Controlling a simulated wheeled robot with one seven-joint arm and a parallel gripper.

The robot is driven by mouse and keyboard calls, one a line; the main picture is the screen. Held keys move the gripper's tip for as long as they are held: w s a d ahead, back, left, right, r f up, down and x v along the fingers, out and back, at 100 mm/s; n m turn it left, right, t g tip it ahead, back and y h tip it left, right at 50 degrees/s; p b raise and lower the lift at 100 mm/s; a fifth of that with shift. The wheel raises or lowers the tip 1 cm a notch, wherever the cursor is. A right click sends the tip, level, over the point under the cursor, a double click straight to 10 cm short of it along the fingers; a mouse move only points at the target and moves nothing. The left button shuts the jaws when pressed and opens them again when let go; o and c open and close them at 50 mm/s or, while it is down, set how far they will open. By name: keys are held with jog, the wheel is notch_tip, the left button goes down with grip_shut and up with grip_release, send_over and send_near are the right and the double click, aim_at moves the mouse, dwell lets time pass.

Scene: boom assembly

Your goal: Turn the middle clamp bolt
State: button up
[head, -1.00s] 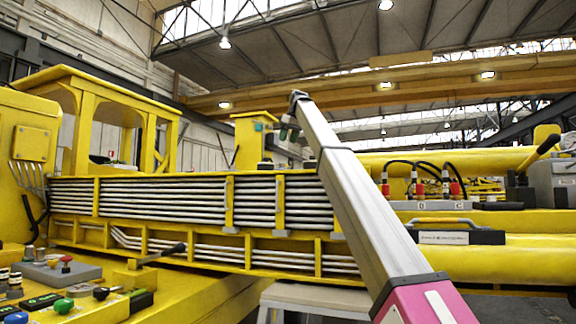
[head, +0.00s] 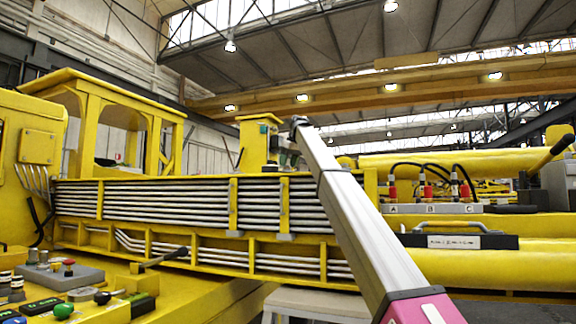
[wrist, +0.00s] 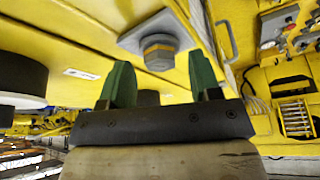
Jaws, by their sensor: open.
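In the head view my arm reaches up and left over the yellow boom (head: 345,190). The gripper end is small and hard to make out there.
Grey pipes (head: 160,201) run along the boom behind yellow upright straps (head: 233,203). A yellow post (head: 250,150) stands near my arm's far end. A control panel (head: 75,278) is at lower left, and hoses on a labelled block (head: 430,208) are at right. A dark cylinder (wrist: 22,75) is left of my gripper.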

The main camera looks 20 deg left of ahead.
jog(key=shift+a+f, duration=0.1)
jog(key=shift+f, duration=0.3)
jog(key=c, duration=0.9)
jog(key=shift+m, duration=0.3)
